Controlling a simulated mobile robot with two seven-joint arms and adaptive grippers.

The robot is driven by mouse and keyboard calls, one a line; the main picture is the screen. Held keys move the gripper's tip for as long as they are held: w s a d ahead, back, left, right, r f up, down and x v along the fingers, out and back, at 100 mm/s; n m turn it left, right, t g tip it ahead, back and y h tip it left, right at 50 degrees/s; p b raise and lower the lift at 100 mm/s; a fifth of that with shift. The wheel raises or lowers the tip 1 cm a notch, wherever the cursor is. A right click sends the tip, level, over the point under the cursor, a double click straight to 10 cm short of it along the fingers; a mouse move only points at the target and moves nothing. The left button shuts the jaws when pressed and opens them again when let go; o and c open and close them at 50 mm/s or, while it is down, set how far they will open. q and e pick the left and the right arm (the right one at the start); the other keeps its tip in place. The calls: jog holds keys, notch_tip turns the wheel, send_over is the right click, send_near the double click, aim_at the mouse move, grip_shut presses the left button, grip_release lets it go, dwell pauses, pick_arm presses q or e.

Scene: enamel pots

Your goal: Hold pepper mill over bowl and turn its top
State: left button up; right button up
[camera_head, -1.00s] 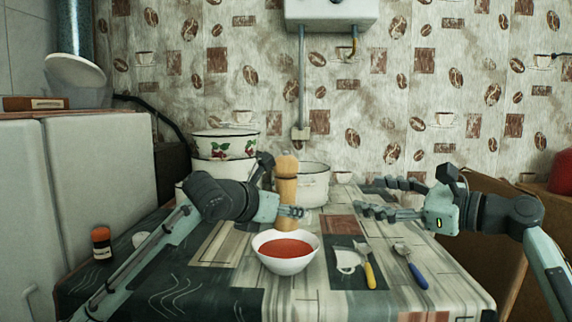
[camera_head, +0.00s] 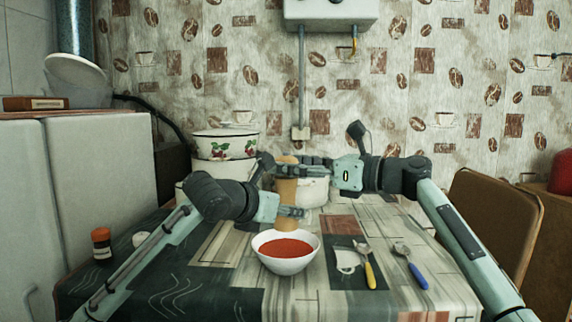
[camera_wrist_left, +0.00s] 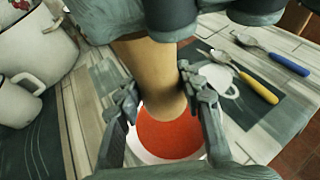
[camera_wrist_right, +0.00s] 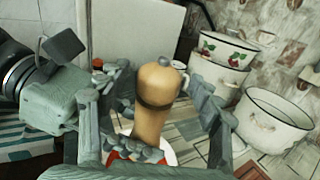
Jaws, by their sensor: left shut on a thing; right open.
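The wooden pepper mill (camera_head: 286,192) is upright above the white bowl (camera_head: 287,263) of red soup. My left gripper (camera_head: 290,212) is shut on the mill's lower body; the left wrist view also shows the mill (camera_wrist_left: 152,75) between its fingers (camera_wrist_left: 158,98), over the red soup (camera_wrist_left: 170,135). My right gripper (camera_head: 290,168) is open at the height of the mill's top. In the right wrist view the top of the mill (camera_wrist_right: 158,82) stands between the spread right fingers (camera_wrist_right: 160,105), with gaps beside it. In the head view the right fingers partly cover the mill's upper part.
White enamel pots (camera_head: 225,145) stand behind the mill, one with a fruit pattern.

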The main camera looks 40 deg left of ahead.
jog(key=shift+a, duration=0.75)
jog(key=c, duration=1.2)
jog(key=shift+f+m+t, duration=0.15)
jog(key=shift+m+t, duration=0.15)
jog(key=shift+t, duration=0.1)
jog(key=shift+m+t, duration=0.5)
jog(key=shift+t, duration=0.3)
jog(key=m+t, duration=0.1)
jog(key=t, duration=0.1)
jog(key=m+t+h, duration=0.1)
jog(key=m+t, duration=0.1)
jog(key=t, duration=0.1)
jog(key=shift+s+a, duration=0.1)
jog(key=shift+s, duration=0.05)
jog(key=shift+m+t+h, duration=0.3)
jog(key=shift+m+t, duration=0.3)
jog(key=shift+t, duration=0.1)
jog(key=shift+w+t, duration=0.2)
jog(key=shift+t, duration=0.1)
